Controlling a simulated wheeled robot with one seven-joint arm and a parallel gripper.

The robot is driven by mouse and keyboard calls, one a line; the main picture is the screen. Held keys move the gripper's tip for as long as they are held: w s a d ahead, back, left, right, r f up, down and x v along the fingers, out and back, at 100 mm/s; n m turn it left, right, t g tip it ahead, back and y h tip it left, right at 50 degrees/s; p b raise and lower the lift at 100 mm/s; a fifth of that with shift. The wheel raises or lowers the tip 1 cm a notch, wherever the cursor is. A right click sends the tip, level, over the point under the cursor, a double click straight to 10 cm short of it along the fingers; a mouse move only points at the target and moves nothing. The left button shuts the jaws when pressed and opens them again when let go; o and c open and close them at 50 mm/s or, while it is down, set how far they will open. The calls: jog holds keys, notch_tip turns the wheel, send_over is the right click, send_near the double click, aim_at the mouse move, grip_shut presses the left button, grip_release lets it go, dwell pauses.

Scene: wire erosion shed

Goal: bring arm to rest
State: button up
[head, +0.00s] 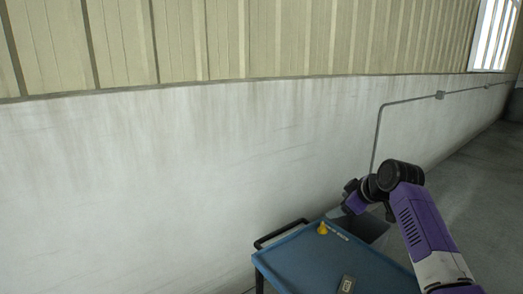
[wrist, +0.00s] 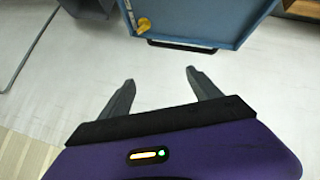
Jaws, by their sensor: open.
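My arm, purple and black, reaches in from the lower right in the head view and bends over at its top joint. In the wrist view my gripper (wrist: 158,90) shows its two dark fingers spread apart with nothing between them. Past the fingers is the white wall, and the blue cart lies beyond at the top of that view. In the head view the fingertips are hidden or too small to make out.
A blue cart (head: 318,268) with a black handle (head: 280,233) stands by the white wall (head: 150,190). On it are a small yellow object (head: 323,229) and a small box-like item (head: 347,284). A dark grey bin (head: 370,226) is behind it. A conduit (head: 377,135) runs along the wall. Open floor (head: 475,185) lies right.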

jog(key=s+a+f+m+t+h+b, duration=0.25)
jog(key=s+f+m+t, duration=0.55)
jog(key=s+f, duration=0.65)
jog(key=s, duration=0.4)
jog(key=s+f+m+b, duration=0.1)
jog(key=s, duration=0.4)
jog(key=s+a+f+m+t+b, duration=0.1)
jog(key=s, duration=0.4)
jog(key=shift+f+h, duration=0.25)
jog(key=shift+h, duration=0.1)
jog(key=s+f+g+b, duration=0.3)
jog(key=s+b, duration=0.2)
jog(key=s, duration=3.3)
notch_tip(320, 180, up, 14)
jog(key=p, duration=1.4)
jog(key=shift+a+r, duration=0.25)
jog(key=shift+a, duration=0.05)
